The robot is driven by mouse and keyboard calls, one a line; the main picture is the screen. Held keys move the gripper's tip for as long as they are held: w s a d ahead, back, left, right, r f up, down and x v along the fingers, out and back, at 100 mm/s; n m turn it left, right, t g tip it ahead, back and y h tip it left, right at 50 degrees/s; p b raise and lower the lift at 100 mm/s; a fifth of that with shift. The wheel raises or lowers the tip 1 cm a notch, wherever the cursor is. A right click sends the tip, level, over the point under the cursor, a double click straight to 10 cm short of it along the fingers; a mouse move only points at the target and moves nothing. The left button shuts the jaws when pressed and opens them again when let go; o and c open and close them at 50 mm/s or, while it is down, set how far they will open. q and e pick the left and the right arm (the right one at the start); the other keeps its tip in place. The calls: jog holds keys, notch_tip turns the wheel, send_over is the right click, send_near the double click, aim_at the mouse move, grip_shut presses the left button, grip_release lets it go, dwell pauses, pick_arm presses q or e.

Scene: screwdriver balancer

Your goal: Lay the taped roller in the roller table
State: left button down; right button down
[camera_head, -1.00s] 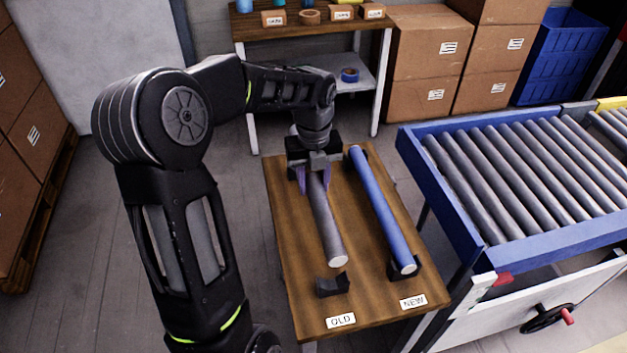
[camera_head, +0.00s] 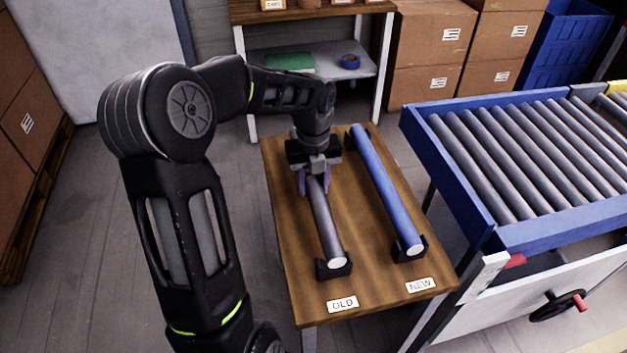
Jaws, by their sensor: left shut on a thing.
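My left gripper (camera_head: 314,184) points down and is shut on the far part of a grey roller (camera_head: 326,228). The roller's near end lies in a black cradle (camera_head: 335,268) by the OLD label (camera_head: 342,304). A blue roller (camera_head: 384,193) lies in black cradles by the NEW label (camera_head: 420,285), to the right of the grey one and apart from the gripper. The roller table (camera_head: 455,175) stands at the right, with a blue frame and several grey rollers. I cannot tell which loose roller is the taped one. My right gripper is not in view.
The rollers lie on a small wooden table (camera_head: 291,250). A hand crank (camera_head: 556,307) sticks out below the roller table's near side. Behind are a shelf (camera_head: 310,16), cardboard boxes (camera_head: 430,45) and a blue crate (camera_head: 568,45). The floor at left is open.

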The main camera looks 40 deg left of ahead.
pick_arm(q)
jog(key=shift+f, duration=0.65)
jog(key=c, duration=0.9)
grip_release()
jog(key=shift+o, duration=0.2)
notch_tip(320, 180, up, 8)
jog(key=shift+f, duration=0.1)
dwell(0.4)
